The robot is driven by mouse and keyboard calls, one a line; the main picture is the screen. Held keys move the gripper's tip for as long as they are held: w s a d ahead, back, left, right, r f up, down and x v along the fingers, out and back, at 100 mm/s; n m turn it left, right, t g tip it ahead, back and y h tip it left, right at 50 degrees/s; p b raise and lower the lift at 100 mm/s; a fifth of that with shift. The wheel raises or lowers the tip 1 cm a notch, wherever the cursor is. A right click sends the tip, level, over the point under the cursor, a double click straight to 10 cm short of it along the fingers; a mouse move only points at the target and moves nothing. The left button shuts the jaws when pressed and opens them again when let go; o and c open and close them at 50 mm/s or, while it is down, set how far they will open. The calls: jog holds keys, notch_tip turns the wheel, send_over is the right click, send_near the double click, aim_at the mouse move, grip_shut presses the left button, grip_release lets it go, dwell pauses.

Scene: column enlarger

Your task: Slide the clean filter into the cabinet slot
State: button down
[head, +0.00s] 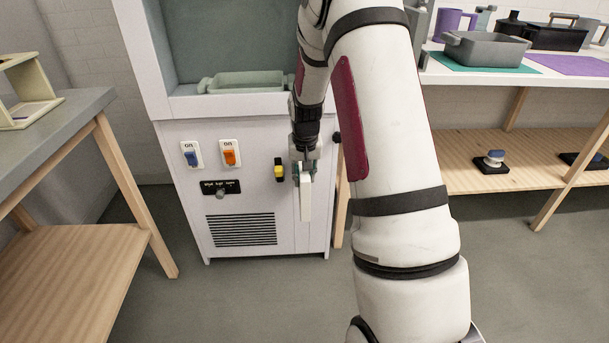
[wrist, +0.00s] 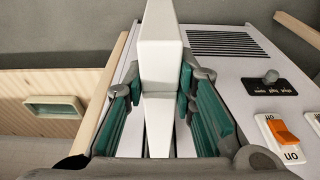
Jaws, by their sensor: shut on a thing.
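My gripper (head: 303,168) is shut on a long white block (head: 306,198), which I take to be the clean filter. It hangs down in front of the right part of the white cabinet's front (head: 265,135). In the wrist view the filter (wrist: 160,50) sits between the green finger pads of my gripper (wrist: 162,100) and sticks out beyond them. The cabinet (wrist: 185,62) lies behind it there. I cannot make out the slot in either view; the filter, gripper and arm cover part of the cabinet front.
The cabinet front carries a blue switch (head: 191,155), an orange switch (head: 230,153), a black knob panel (head: 220,189), a yellow-black fitting (head: 279,170) and a grille (head: 241,229). Tables stand left (head: 60,122) and right (head: 480,78). Open floor lies before the cabinet.

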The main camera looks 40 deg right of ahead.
jog(key=shift+w+d, duration=0.1)
jog(key=shift+w, duration=0.05)
jog(key=shift+w+d, duration=0.6)
jog(key=shift+w, duration=0.3)
jog(key=shift+w+d, duration=0.55)
jog(key=shift+w, duration=0.3)
jog(key=shift+w+d, duration=0.1)
dwell(0.4)
jog(key=shift+w+d, duration=0.6)
jog(key=shift+w, duration=0.3)
jog(key=shift+w+d, duration=0.6)
jog(key=shift+w, duration=0.25)
jog(key=shift+w+d, duration=0.55)
jog(key=shift+w, duration=0.25)
jog(key=shift+w+d, duration=0.5)
jog(key=shift+w, duration=0.25)
jog(key=shift+f, duration=0.1)
dwell(0.4)
